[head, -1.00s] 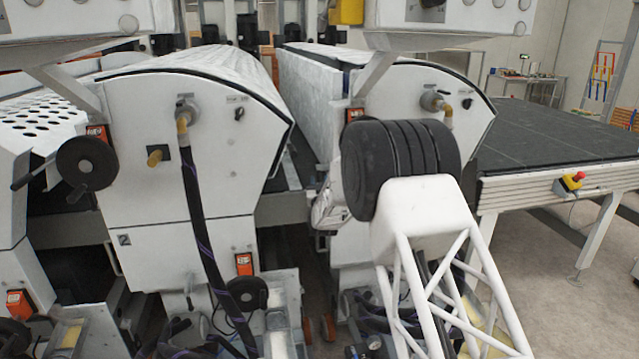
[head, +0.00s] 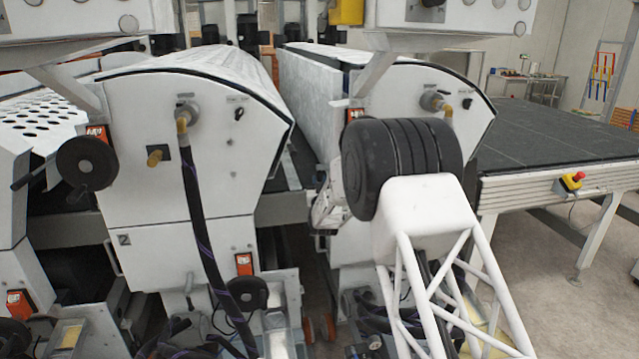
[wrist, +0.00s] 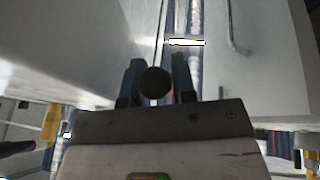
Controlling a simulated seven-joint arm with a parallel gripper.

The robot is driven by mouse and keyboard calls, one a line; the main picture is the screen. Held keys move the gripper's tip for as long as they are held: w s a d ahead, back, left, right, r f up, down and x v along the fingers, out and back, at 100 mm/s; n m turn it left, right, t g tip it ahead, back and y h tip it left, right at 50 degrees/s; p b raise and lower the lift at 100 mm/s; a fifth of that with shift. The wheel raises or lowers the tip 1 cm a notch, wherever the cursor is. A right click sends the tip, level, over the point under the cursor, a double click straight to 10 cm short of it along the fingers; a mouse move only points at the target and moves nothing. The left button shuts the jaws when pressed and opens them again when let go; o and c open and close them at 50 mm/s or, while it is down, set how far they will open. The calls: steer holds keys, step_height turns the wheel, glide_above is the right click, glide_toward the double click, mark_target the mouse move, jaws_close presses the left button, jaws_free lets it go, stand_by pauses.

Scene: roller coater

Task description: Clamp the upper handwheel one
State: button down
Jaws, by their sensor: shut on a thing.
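In the wrist view my gripper (wrist: 157,78) has its two dark fingers on either side of a dark round knob (wrist: 155,84), shut on it. The knob is seen end-on; the wheel it would belong to does not show there. In the head view my arm's thick black joint and white frame cover the front of the right machine unit, and my fingers are hidden. A black upper handwheel (head: 88,163) with a side handle is in plain sight on the left unit, apart from my arm. A smaller black lower handwheel (head: 247,292) sits below, near the middle.
The left machine unit (head: 150,210) has a dark hose (head: 195,200) hanging down its front. A narrow gap separates it from the right unit (head: 400,85). A dark conveyor table (head: 550,135) with a red stop button (head: 573,179) stands at right, with open floor before it.

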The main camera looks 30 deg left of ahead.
steer(key=shift+s+r, duration=0.1)
steer(key=g+h, duration=0.1)
steer(key=g, duration=0.1)
steer(key=s+d+r+g+h, duration=0.1)
steer(key=g, duration=0.1)
steer(key=shift+d+n, duration=0.1)
steer(key=shift+n, duration=0.3)
steer(key=shift+s+d+r+g+h, duration=0.15)
steer(key=shift+r+g+h, duration=0.15)
steer(key=shift+g+h, duration=0.35)
steer(key=shift+s+d+r+g+h, duration=0.15)
steer(key=shift+r+g+h, duration=0.1)
steer(key=shift+g+h, duration=0.4)
steer(key=shift+r, duration=0.1)
steer(key=c, duration=1.1)
jaws_free()
steer(key=shift+s+d+r, duration=0.1)
steer(key=shift+s+d, duration=0.05)
steer(key=shift+s, duration=0.05)
steer(key=v, duration=0.7)
steer(key=shift+r, duration=0.25)
